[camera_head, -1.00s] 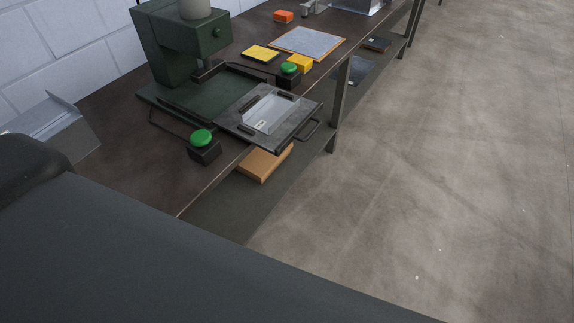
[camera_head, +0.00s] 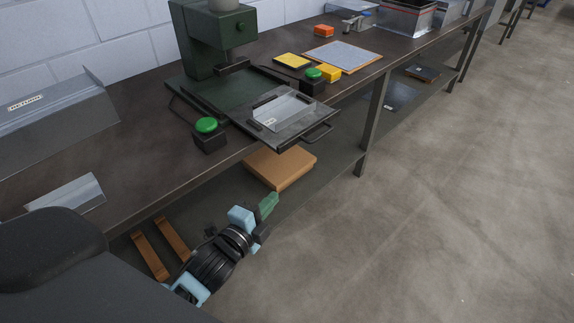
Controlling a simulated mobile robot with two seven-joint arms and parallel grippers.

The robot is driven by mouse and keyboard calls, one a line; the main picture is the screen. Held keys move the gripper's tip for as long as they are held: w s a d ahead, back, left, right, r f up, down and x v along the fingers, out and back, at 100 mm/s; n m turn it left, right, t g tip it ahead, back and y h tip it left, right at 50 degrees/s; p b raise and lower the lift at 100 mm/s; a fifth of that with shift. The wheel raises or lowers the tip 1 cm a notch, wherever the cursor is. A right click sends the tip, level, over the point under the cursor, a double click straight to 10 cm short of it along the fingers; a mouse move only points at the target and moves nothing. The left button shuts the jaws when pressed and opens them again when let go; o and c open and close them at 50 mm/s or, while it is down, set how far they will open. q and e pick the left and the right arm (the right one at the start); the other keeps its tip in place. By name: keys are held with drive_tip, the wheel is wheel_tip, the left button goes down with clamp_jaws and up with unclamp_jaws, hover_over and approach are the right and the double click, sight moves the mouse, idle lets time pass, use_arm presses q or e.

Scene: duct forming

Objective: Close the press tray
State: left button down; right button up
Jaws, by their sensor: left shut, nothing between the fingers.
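The green press (camera_head: 218,42) stands on the dark workbench against the wall. Its press tray (camera_head: 288,128) is pulled out toward the bench's front edge and carries a bent clear-grey sheet piece (camera_head: 281,111). The tray's handle (camera_head: 318,134) sticks out past the edge. My left gripper (camera_head: 267,206), with green fingertips, is shut and empty. It is in front of the bench, below the tray and apart from it. My right gripper is not in view.
Green push buttons on black boxes stand left (camera_head: 208,135) and right (camera_head: 313,82) of the tray. A cardboard box (camera_head: 279,166) lies on the lower shelf. A return bin (camera_head: 56,116) stands at left. Floor at right is clear.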

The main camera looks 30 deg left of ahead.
sight(262, 140)
use_arm(q)
drive_tip(key=w+a+r+m, duration=0.1)
drive_tip(key=w+a+r, duration=0.1)
drive_tip(key=w, duration=1.1)
drive_tip(key=shift+a+t, duration=0.4)
drive_tip(key=shift+a, duration=0.05)
drive_tip(key=shift+a, duration=0.1)
drive_tip(key=w+a, duration=0.1)
drive_tip(key=a, duration=0.1)
drive_tip(key=w+a, duration=0.1)
drive_tip(key=a, duration=0.2)
drive_tip(key=w+a, duration=0.1)
drive_tip(key=a, duration=0.2)
drive_tip(key=shift+a, duration=0.1)
drive_tip(key=shift+w+a, duration=0.2)
drive_tip(key=shift+a, duration=0.35)
drive_tip(key=shift+d, duration=0.1)
